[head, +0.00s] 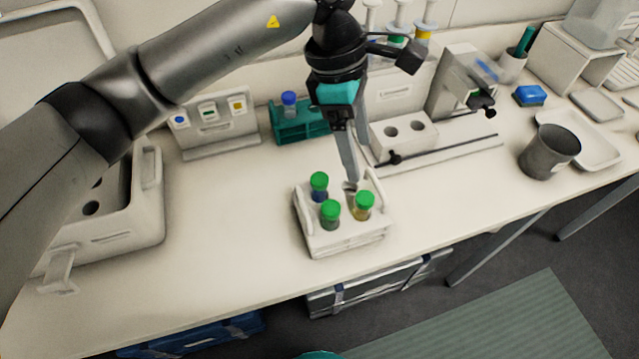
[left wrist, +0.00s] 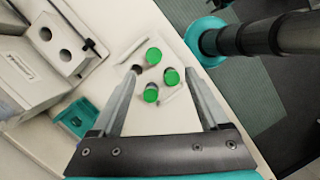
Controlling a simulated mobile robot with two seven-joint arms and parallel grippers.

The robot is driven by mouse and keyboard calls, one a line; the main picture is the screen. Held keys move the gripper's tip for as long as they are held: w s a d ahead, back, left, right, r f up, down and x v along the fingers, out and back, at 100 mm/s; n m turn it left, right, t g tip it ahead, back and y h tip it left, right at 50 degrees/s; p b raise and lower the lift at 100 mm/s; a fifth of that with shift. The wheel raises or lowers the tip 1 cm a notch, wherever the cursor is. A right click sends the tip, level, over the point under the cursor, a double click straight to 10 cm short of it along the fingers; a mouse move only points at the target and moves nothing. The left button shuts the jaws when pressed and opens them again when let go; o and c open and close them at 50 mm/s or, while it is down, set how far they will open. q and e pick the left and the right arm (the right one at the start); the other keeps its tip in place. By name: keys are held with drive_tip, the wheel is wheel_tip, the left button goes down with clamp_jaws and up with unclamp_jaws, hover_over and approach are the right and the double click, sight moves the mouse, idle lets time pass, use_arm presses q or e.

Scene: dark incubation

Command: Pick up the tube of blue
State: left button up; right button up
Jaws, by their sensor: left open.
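A white rack (head: 345,243) on the bench holds three upright green-capped tubes. The tube with blue contents (head: 319,187) is at the rack's back left. A dark green tube (head: 330,215) is in front of it, and an amber tube (head: 363,206) is to the right. My left gripper (head: 351,184) points down over the rack, fingertips near the amber tube. In the left wrist view its fingers (left wrist: 163,70) are apart with nothing between them gripped; the blue tube's cap (left wrist: 151,93) appears to be the lowest of the three. My right gripper is out of view.
A teal rack (head: 290,133) with a blue-capped tube (head: 289,103) stands behind left. A white two-hole block (head: 405,140) and a thin dark rod (head: 450,146) lie behind right. A grey beaker (head: 550,152) stands further right. The bench left of the white rack is clear.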

use_arm(q)
drive_tip(key=w+a+t+y, duration=0.1)
drive_tip(key=w+a+y, duration=0.2)
drive_tip(key=a, duration=0.2)
drive_tip(key=p, duration=0.1)
hover_over(320, 179)
drive_tip(key=f, duration=0.8)
drive_tip(key=shift+s+f, duration=0.15)
drive_tip(key=shift+s, duration=0.2)
drive_tip(key=shift+w+f+p, duration=0.2)
drive_tip(key=shift+f+p, duration=0.05)
drive_tip(key=shift+f, duration=1.25)
drive_tip(key=shift+w+f+p, duration=0.2)
drive_tip(key=shift+f, duration=1.25)
clamp_jaws()
